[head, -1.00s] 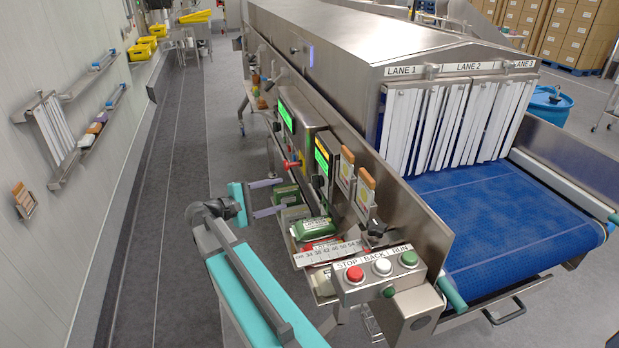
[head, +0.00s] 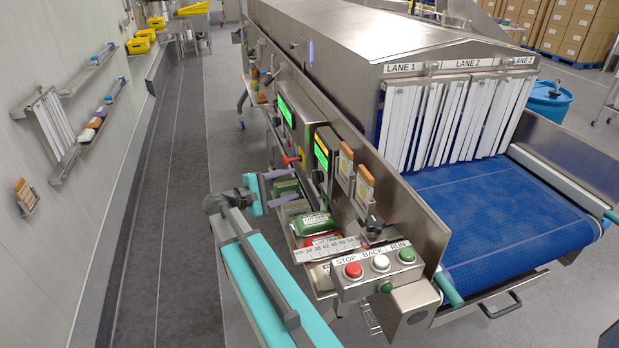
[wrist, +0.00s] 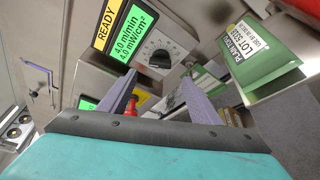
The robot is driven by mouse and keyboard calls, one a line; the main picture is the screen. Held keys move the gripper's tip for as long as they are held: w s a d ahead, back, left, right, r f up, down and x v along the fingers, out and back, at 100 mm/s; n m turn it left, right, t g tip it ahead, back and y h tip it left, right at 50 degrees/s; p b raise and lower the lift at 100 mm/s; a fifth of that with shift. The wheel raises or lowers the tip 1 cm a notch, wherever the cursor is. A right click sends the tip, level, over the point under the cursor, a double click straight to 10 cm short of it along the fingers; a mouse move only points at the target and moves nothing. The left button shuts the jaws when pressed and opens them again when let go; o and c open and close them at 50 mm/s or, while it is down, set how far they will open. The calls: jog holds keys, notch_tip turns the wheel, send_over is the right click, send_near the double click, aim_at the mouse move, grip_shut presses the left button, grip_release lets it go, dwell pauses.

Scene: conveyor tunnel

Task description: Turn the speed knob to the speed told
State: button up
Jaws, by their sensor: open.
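The speed knob is a black knob (wrist: 160,58) on a pale dial with scale marks, upper middle of the wrist view. Beside it, a display (wrist: 124,38) shows READY, 4.0 m/min and 4.0 mW/cm². I cannot read where the knob points. In the head view a dark knob (head: 318,178) sits below the nearer green display (head: 321,153). My gripper (head: 294,185) is open, its two fingers reaching toward the panel. In the wrist view my gripper (wrist: 158,86) has its fingers spread below the knob, with nothing held between them.
A red knob (wrist: 131,107) shows behind the fingers in the wrist view. Green packs (head: 314,223) lie on a shelf below the panel. A box with red, white and green buttons (head: 381,265) stands nearer, by the blue belt (head: 500,215). The aisle at left is clear.

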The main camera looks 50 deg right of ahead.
aim_at(317, 177)
jog(key=p+x, duration=0.2)
jog(key=x, duration=0.7)
jog(key=shift+p, duration=0.35)
jog(key=shift+c, duration=0.2)
jog(key=c, duration=1)
